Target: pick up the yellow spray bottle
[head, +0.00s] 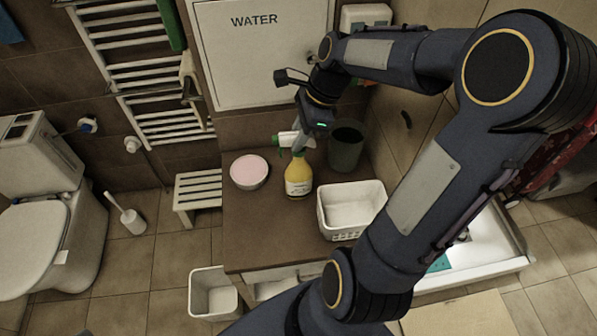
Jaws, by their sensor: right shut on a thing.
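The yellow spray bottle (298,178) stands upright on the brown cabinet top (246,236), with a green and white spray head. My right gripper (301,138) comes down from above and is shut on the spray bottle at its head. The fingers partly hide the bottle's neck and trigger. The bottle's base appears at the cabinet top; whether it touches cannot be told. My left gripper is not in view.
A pink-topped bowl (249,171) is left of the bottle, a dark green cup (345,148) behind right, and a white basket (351,209) at front right. A white bin (213,295) stands on the floor. A wall panel marked WATER (258,60) rises behind.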

